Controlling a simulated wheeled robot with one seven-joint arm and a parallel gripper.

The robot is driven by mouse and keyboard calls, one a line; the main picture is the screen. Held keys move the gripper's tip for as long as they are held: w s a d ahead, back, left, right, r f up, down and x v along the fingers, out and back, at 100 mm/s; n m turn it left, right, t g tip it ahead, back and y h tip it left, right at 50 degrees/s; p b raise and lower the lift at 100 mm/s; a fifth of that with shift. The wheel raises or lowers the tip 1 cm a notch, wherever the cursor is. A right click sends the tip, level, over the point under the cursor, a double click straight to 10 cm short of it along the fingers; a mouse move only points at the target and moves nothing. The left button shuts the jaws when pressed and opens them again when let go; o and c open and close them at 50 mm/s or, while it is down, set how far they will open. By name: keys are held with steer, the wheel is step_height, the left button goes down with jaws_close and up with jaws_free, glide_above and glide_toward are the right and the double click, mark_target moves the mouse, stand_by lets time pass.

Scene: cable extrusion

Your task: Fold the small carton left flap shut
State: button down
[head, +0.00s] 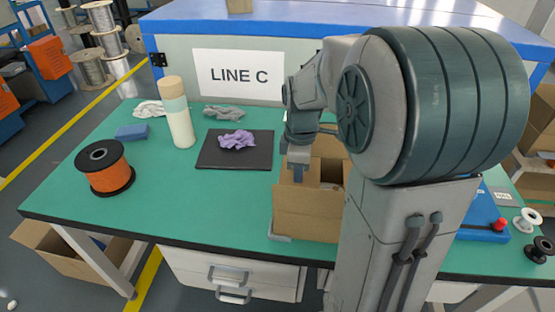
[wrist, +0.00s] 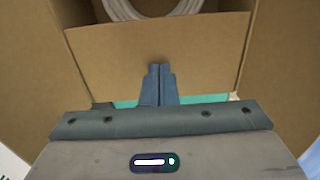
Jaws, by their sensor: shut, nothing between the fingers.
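The small carton (head: 306,213) is an open brown cardboard box on the green table, partly hidden behind my arm. In the wrist view a brown cardboard panel (wrist: 110,55) lies across the picture, with a white coil (wrist: 160,10) inside the carton beyond it. I cannot tell for sure whether this panel is the left flap. My gripper (head: 298,174) is at the carton's upper left. In the wrist view my gripper (wrist: 160,70) is shut and empty, its fingertips over the panel. Contact with the panel is unclear.
Taller cardboard panels stand at the left (wrist: 30,60) and right (wrist: 290,70) in the wrist view. A black mat (head: 207,155) with a purple cloth (head: 237,140), a bottle (head: 178,115) and an orange spool (head: 104,168) are left of the carton. The table's front left is clear.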

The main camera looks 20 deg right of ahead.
step_height(320, 180, up, 8)
steer(key=p, duration=0.5)
steer(key=shift+d+r, duration=0.1)
